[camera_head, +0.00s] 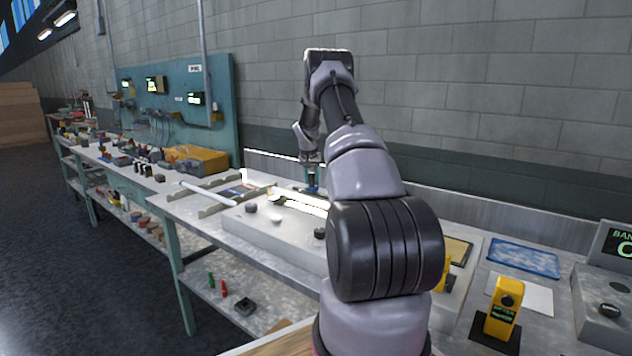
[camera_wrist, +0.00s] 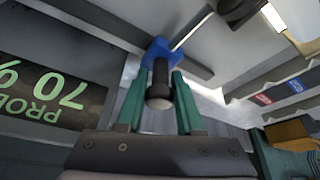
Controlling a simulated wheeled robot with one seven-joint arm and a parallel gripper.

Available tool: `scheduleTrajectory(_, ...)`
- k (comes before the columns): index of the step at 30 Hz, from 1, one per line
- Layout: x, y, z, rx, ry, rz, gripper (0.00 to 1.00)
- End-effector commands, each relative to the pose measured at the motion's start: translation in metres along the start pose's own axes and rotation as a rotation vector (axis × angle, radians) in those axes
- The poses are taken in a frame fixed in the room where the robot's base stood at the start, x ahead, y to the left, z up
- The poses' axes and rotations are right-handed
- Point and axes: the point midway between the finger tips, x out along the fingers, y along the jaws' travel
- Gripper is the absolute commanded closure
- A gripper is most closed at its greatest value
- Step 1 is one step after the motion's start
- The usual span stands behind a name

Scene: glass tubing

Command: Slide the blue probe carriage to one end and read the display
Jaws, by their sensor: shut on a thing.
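The blue probe carriage (camera_wrist: 158,48) shows in the wrist view with a dark round-ended knob (camera_wrist: 160,82) standing out of it. My gripper (camera_wrist: 157,78) has its green fingers on either side of that knob, shut on it. In the head view my gripper (camera_head: 311,176) reaches down to the bench beside the lit glass tube (camera_head: 300,203); the carriage there is small and mostly hidden. A dark display (camera_wrist: 45,92) shows upside down at the left of the wrist view, with green text reading "PROB…", cut off, and "70 %".
A grey box with dark knobs (camera_head: 268,233) stands in front of the tube. To the right are a yellow meter (camera_head: 503,307), a blue tray (camera_head: 523,258) and a display box (camera_head: 618,243). Racks with another tube (camera_head: 208,193) lie to the left.

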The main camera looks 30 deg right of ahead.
Motion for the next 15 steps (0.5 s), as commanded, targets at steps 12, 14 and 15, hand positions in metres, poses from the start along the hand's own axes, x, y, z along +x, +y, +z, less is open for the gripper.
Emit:
scheduleTrajectory(12,0.0001,0.0009,-0.0001,0.001,0.0,0.001,0.34)
scheduleTrajectory(14,0.0001,0.0009,0.0,0.001,0.0,0.001,0.34)
scheduleTrajectory(15,0.0001,0.0008,0.0,0.001,0.0,0.001,0.34)
